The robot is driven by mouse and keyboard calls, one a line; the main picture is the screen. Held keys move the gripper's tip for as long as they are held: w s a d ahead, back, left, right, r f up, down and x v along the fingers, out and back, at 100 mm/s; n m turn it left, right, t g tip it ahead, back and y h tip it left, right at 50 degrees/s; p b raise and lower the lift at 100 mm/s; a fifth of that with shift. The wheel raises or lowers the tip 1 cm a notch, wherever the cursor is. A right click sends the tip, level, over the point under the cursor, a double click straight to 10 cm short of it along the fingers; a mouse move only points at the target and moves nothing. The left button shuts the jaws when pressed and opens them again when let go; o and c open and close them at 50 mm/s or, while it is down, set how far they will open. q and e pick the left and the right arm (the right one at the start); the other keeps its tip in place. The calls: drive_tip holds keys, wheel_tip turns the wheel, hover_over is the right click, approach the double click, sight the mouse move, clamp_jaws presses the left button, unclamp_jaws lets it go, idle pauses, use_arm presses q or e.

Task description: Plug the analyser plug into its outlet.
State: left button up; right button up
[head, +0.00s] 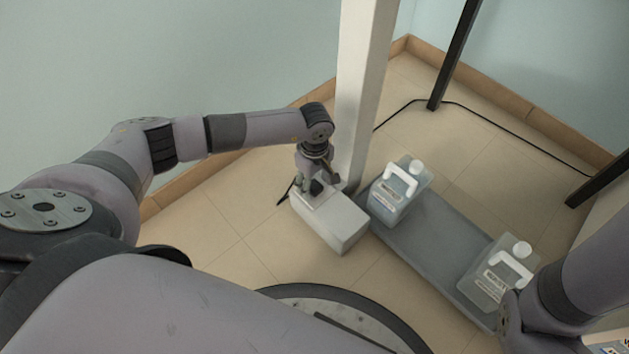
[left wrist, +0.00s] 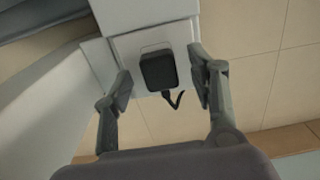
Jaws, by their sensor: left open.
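The black analyser plug (left wrist: 158,70) sits on a pale plate on top of a white box in the left wrist view, with a short dark cable (left wrist: 173,99) at its lower end. In the head view the plug (head: 315,188) is partly hidden by my left gripper (head: 319,178). My left gripper is open, its fingers (left wrist: 160,75) on either side of the plug with a gap on both sides. The outlet face is hidden under the plug, and I cannot tell whether the plug is seated in it. My right gripper is not in view.
The white box (head: 338,228) stands on the tiled floor by a white post (head: 360,90). Beside it a grey tray (head: 420,252) holds two jugs (head: 395,195) (head: 488,278). A black cable (head: 500,122) runs along the floor behind.

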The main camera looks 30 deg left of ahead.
use_arm(q)
wheel_tip(320, 180, up, 12)
idle(0.6)
drive_tip(key=shift+r, duration=0.1)
